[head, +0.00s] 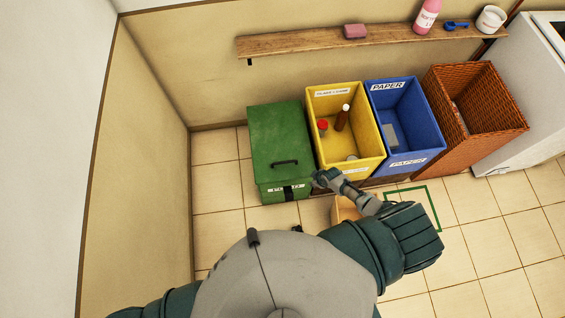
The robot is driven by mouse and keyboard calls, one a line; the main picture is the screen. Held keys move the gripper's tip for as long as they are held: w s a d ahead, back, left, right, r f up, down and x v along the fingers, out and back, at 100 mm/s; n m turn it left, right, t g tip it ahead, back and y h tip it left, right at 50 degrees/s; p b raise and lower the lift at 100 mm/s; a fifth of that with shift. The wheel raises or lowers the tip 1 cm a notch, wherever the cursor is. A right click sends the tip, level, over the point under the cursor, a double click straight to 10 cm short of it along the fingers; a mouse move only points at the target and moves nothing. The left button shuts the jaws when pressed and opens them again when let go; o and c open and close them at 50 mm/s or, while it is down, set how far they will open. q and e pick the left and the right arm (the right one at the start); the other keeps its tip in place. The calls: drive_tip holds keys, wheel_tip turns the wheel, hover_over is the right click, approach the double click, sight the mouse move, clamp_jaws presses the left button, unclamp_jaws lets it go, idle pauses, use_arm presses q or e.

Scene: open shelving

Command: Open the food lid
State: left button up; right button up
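The green bin (263,187) stands on the floor at the left end of the bin row. Its green lid (275,130) is closed and has a dark handle (285,162) near the front edge. A label on the bin's front is partly covered and I cannot read it fully. My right gripper (318,180) is just right of the green bin's front corner, near the yellow bin's front. It is too small to tell whether it is open or shut, or whether it touches a bin. My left gripper is not clearly seen; only part of that arm shows at bottom left.
A yellow bin (370,166) with bottles, a blue paper bin (432,140) and a brown wicker basket (492,125) stand to the right. A wooden shelf (300,47) hangs above. A box (343,209) is partly hidden by my arm. Tiled floor is clear at left.

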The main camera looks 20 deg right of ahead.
drive_tip(key=w+a+r+n+g+y+b, duration=0.1)
drive_tip(key=w+a+r+n+y+b, duration=0.1)
drive_tip(key=w+r+n, duration=0.4)
drive_tip(key=w+a+r+n+y+b, duration=0.15)
drive_tip(key=w+r, duration=0.25)
drive_tip(key=r, duration=0.4)
drive_tip(key=shift+n+h, duration=0.25)
drive_tip(key=shift+n, duration=0.1)
drive_tip(key=b+x, duration=0.2)
drive_tip(key=x, duration=0.3)
drive_tip(key=b+x, duration=0.1)
drive_tip(key=x, duration=0.5)
drive_tip(key=b+x, duration=0.2)
drive_tip(key=x, duration=0.3)
drive_tip(key=shift+s+a+f+b, duration=0.1)
drive_tip(key=shift+a+f+b, duration=0.1)
drive_tip(key=shift+a+b, duration=0.15)
drive_tip(key=shift+a+f, duration=0.1)
drive_tip(key=shift+f, duration=0.1)
use_arm(q)
drive_tip(key=w+r, duration=0.5)
drive_tip(key=r, duration=0.3)
drive_tip(key=w+d+r, duration=0.1)
drive_tip(key=w+r, duration=0.3)
drive_tip(key=r, duration=0.5)
drive_tip(key=shift+w+d+t, duration=0.25)
drive_tip(key=shift+w+t, duration=0.15)
drive_tip(key=shift+f, duration=0.1)
use_arm(e)
clamp_jaws()
